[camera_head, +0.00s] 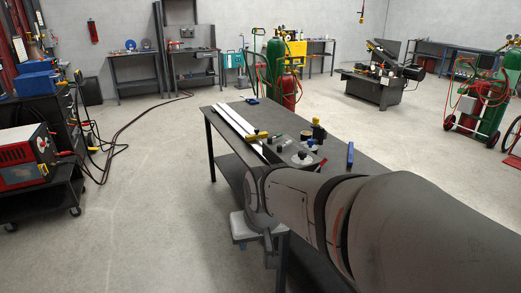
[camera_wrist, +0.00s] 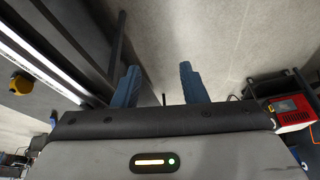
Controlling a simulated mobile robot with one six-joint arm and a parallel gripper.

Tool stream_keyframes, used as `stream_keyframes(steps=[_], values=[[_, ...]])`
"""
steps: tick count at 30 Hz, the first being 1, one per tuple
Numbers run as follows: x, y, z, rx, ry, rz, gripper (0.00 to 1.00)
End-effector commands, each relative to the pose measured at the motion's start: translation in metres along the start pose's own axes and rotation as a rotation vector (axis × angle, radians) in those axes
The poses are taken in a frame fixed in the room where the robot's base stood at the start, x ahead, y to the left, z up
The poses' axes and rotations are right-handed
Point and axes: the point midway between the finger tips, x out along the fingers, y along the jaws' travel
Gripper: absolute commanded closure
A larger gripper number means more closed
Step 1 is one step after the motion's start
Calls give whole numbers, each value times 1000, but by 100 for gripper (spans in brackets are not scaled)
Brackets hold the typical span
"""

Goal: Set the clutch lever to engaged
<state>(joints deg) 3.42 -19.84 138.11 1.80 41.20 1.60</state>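A dark machine panel (camera_head: 292,150) with knobs and small levers sits on the grey worktable (camera_head: 248,110). A lever with a red tip (camera_head: 321,165) shows at its right side; I cannot tell which part is the clutch lever. My gripper (camera_wrist: 159,84) is open, its two blue fingers apart with only floor seen between them. It is beside the table's near left edge, away from the panel. A yellow knob (camera_wrist: 20,85) shows at the left of the wrist view. My arm hides the near part of the table in the head view.
Two pale metal rails (camera_head: 238,122) lie along the table's left side. A blue block (camera_head: 350,155) is on the right. A cart with a red machine (camera_head: 22,155) stands left, with cables on the floor. Gas cylinders (camera_head: 273,62) stand behind. The floor left of the table is mostly clear.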

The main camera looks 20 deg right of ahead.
Motion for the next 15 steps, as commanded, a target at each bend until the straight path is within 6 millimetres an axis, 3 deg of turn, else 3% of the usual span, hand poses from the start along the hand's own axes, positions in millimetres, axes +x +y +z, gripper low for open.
stream_keyframes(steps=[3, 8, 12, 15], values=[[32, 19, -72, 137, 136, 2, 61], [74, 62, -170, 328, 354, 8, 61], [113, 117, -240, 486, 549, 26, 61], [141, 161, -281, 586, 695, 32, 61]])
